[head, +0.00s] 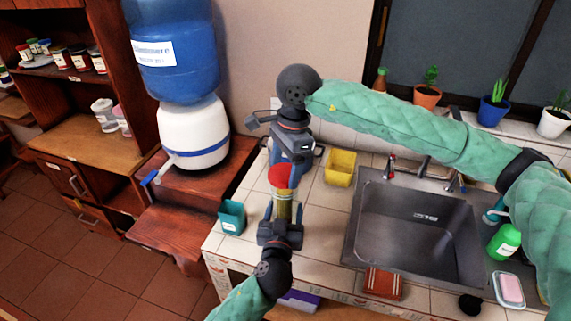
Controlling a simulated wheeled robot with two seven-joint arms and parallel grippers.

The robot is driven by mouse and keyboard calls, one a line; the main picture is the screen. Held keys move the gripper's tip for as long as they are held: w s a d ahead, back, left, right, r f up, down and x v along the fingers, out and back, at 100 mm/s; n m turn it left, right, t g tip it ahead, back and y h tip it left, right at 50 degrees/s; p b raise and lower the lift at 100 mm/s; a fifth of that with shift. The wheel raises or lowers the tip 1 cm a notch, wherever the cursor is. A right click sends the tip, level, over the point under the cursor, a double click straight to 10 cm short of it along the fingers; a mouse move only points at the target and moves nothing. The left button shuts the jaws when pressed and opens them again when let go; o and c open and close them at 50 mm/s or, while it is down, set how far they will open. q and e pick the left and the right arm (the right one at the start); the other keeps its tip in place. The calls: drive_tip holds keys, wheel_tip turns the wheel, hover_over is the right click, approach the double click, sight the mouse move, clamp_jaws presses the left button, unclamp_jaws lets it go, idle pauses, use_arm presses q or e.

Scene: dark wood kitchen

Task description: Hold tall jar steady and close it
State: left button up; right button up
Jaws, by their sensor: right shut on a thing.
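The tall jar (284,207) is a narrow, yellowish upright vessel on the tiled counter, left of the sink. A round red lid (281,176) is at its top; I cannot tell whether it is seated. My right gripper (285,166) points down from above and is shut on the red lid. My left gripper (283,214) comes from the front, with its fingers on either side of the lower jar. I cannot tell whether those fingers touch the jar. The jar's base is hidden behind the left gripper.
A teal cup (232,217) stands left of the jar, and a yellow container (340,167) stands behind it to the right. The metal sink (415,228) is to the right. A water dispenser (193,132) is at the left. A brown-red item (382,283) lies at the sink's front edge.

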drive_tip(key=shift+f, duration=0.85)
drive_tip(key=shift+f, duration=0.6)
idle(0.5)
